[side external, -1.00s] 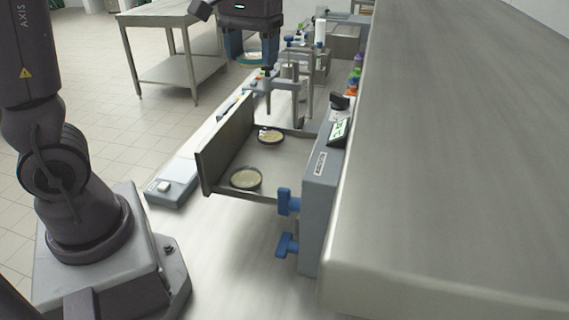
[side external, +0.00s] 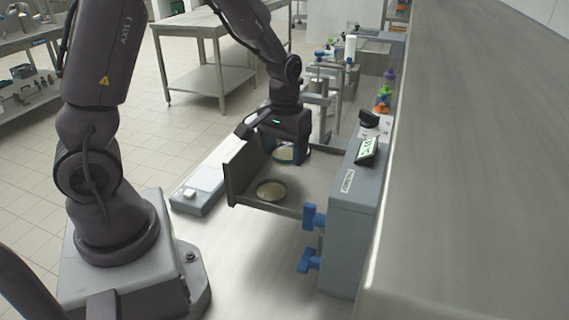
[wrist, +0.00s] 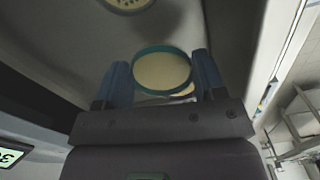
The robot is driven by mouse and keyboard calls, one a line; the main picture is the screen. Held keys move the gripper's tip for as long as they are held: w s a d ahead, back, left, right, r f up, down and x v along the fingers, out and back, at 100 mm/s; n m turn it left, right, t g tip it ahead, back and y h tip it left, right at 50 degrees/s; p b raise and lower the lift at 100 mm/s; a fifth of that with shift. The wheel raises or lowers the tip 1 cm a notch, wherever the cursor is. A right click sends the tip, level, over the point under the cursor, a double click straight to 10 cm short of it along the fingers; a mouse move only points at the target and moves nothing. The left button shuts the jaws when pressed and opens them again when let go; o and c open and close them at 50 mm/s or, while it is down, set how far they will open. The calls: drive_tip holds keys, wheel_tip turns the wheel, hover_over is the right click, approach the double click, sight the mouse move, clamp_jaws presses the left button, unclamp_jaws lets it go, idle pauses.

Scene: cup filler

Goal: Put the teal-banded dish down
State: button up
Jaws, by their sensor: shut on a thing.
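The teal-banded dish (side external: 284,154) has pale contents and sits between the blue fingers of my gripper (side external: 286,148), above the far part of the drawer-like tray (side external: 305,194). The wrist view shows my gripper (wrist: 162,80) shut on the teal-banded dish (wrist: 160,70), a finger on each side. A pale sliver of another dish (wrist: 184,90) shows just past its edge, seemingly beneath it. A dark-rimmed dish (side external: 271,190) lies in the near part of the tray and shows at the top of the wrist view (wrist: 127,3). Whether the held dish touches anything below is unclear.
The tray's upright front panel (side external: 243,170) stands on the left. A grey machine with a lit display (side external: 367,151) and blue knobs (side external: 314,217) borders it on the right. A flat device (side external: 199,194) lies left of the tray. Clamp stands (side external: 322,105) rise behind.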

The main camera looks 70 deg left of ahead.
sight(284, 175)
drive_tip(key=shift+f, duration=1.85)
drive_tip(key=shift+f, duration=0.15)
drive_tip(key=o, duration=0.6)
